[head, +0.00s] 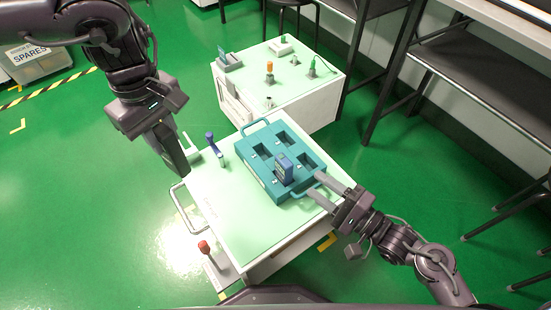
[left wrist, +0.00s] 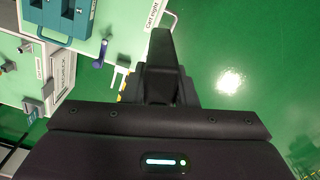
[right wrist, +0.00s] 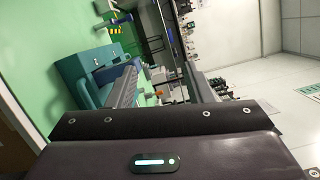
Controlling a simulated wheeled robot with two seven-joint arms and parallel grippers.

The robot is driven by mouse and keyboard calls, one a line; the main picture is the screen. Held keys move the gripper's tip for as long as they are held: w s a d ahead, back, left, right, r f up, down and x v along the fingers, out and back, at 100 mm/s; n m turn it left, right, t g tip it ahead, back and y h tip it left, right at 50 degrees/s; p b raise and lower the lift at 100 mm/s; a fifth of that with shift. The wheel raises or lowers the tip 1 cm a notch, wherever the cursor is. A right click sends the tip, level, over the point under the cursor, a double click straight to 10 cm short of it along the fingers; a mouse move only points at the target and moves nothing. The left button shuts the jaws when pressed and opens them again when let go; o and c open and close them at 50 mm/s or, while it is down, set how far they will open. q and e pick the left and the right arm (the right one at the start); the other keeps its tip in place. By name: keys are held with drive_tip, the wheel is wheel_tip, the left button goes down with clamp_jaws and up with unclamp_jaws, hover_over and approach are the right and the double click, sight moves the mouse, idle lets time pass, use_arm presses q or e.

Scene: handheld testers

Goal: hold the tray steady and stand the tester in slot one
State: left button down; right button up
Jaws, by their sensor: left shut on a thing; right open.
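The teal tray (head: 263,172) lies on the green-topped cart, with several square slots. A blue tester (head: 284,168) stands upright in its near slot; the other visible slots look empty. Slot numbers are unreadable. My right gripper (head: 320,189) is open at the tray's near-right handle (head: 307,193), fingers spread; contact is unclear. The tray's teal side also shows in the right wrist view (right wrist: 84,68). My left gripper (head: 182,170) hangs off the cart's left edge, away from the tray. It is shut; whatever is between its dark fingers cannot be made out.
A blue-handled tool (head: 211,143) stands on the cart's left side. A red-knobbed part (head: 204,247) is at its near-left corner. A second cart (head: 310,75) behind carries small fittings. Black shelving stands right. Cart top (head: 235,215) near the front is bare.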

sight(302, 197)
drive_tip(key=s+d+f+m+g+h, duration=0.25)
drive_tip(key=d+f+m, duration=0.25)
drive_tip(key=f, duration=0.4)
drive_tip(key=shift+x, duration=5.95)
drive_tip(key=shift+s+a, duration=0.1)
drive_tip(key=c, duration=1)
